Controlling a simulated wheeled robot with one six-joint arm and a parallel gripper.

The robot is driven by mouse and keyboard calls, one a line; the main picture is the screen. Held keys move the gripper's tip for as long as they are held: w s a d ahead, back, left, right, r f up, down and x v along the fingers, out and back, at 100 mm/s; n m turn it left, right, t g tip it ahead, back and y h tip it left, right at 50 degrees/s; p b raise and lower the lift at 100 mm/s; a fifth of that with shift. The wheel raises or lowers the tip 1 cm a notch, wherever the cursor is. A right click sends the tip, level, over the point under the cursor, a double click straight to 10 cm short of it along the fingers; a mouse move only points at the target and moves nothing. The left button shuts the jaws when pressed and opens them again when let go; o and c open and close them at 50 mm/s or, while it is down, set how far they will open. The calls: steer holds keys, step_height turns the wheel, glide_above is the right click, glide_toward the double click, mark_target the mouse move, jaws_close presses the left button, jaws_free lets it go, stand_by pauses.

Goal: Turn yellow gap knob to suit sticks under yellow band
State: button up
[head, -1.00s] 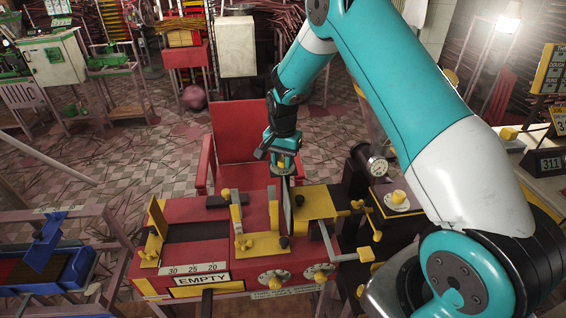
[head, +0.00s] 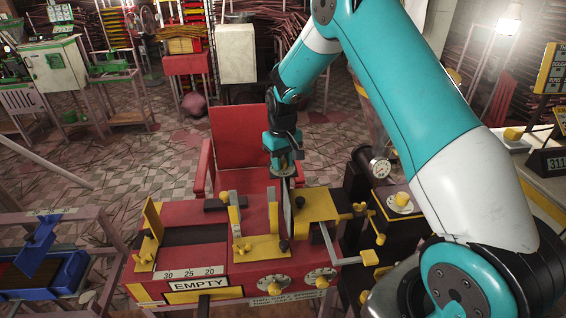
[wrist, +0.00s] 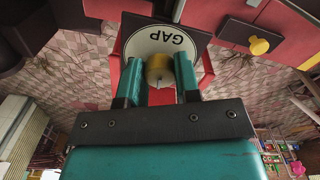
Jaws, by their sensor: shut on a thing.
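My gripper (wrist: 159,72) is shut on the yellow gap knob (wrist: 159,69) in the wrist view, one finger on each side. The white round dial (wrist: 160,40) behind the knob reads GAP upside down, and a thin dark line shows on the knob's face. In the head view my gripper (head: 283,168) points down behind the red and yellow machine (head: 262,210); the knob is mostly hidden there. I cannot tell which sticks lie under a yellow band.
The machine's front has an EMPTY sign (head: 198,284), a 30-25-20 scale (head: 190,272) and two dials with yellow knobs. A red chair (head: 240,135) stands behind it. A black machine with a gauge (head: 377,166) is on the right, a blue tray (head: 45,275) on the left.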

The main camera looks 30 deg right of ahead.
mark_target(283, 161)
steer(key=n, duration=0.5)
steer(key=shift+r+n+b, duration=0.1)
steer(key=shift+n+b, duration=0.2)
steer(key=shift+b, duration=0.1)
stand_by(0.3)
steer(key=o, duration=0.9)
step_height(283, 161, up, 17)
steer(key=b, duration=0.3)
steer(key=shift+r, duration=0.2)
